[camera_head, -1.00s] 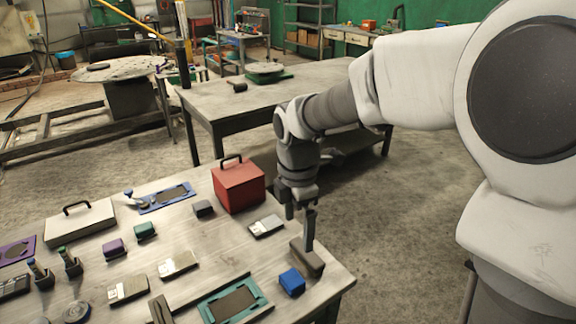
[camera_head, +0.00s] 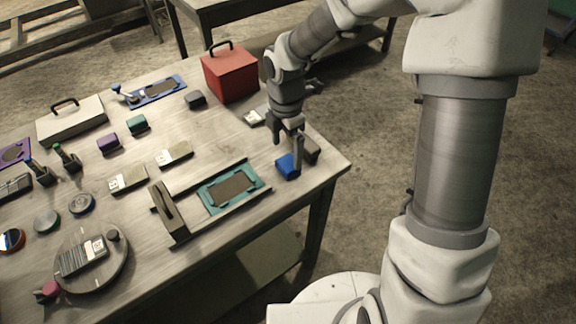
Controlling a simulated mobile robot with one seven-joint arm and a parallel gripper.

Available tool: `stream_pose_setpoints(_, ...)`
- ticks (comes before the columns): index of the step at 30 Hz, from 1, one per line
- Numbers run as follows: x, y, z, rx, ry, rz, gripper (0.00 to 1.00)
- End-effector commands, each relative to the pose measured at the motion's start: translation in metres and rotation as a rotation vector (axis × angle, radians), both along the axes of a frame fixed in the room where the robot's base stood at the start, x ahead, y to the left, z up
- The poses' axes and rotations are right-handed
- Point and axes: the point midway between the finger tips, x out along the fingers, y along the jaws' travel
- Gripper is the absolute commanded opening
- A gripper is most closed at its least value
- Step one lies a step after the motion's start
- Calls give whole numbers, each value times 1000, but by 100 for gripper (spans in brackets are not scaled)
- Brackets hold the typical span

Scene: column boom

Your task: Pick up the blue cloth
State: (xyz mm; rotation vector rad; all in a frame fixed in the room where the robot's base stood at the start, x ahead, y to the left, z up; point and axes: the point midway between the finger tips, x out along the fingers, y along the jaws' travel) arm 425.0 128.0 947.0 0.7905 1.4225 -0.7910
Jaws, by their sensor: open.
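A small blue block-shaped item (camera_head: 287,166), which looks like the folded blue cloth, lies near the right end of the metal table (camera_head: 200,120). My gripper (camera_head: 287,145) points down just above and behind it, with its fingers apart and nothing visible between them. One finger overlaps the right edge of the blue cloth in the picture, and I cannot tell whether they touch. A dark grey-brown block (camera_head: 311,150) sits just right of the cloth, partly hidden by the finger.
A teal frame (camera_head: 232,188) between rails lies left of the cloth. A red box (camera_head: 230,73) stands behind, near a partly hidden pale card (camera_head: 254,116). A round turntable (camera_head: 92,262) and several small items fill the left. The table's right edge is close to the cloth.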

Motion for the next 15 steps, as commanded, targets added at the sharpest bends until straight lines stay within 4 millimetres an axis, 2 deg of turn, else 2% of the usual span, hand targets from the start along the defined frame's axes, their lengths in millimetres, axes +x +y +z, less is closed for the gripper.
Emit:
stream_pose_setpoints(5, 1, 2, -14, 0, 1, 1, 100)
stream_pose_setpoints(12, 4, 3, -49, 0, 2, 0, 100)
stream_pose_setpoints(15, 4, 3, -53, 1, 1, 0, 100)
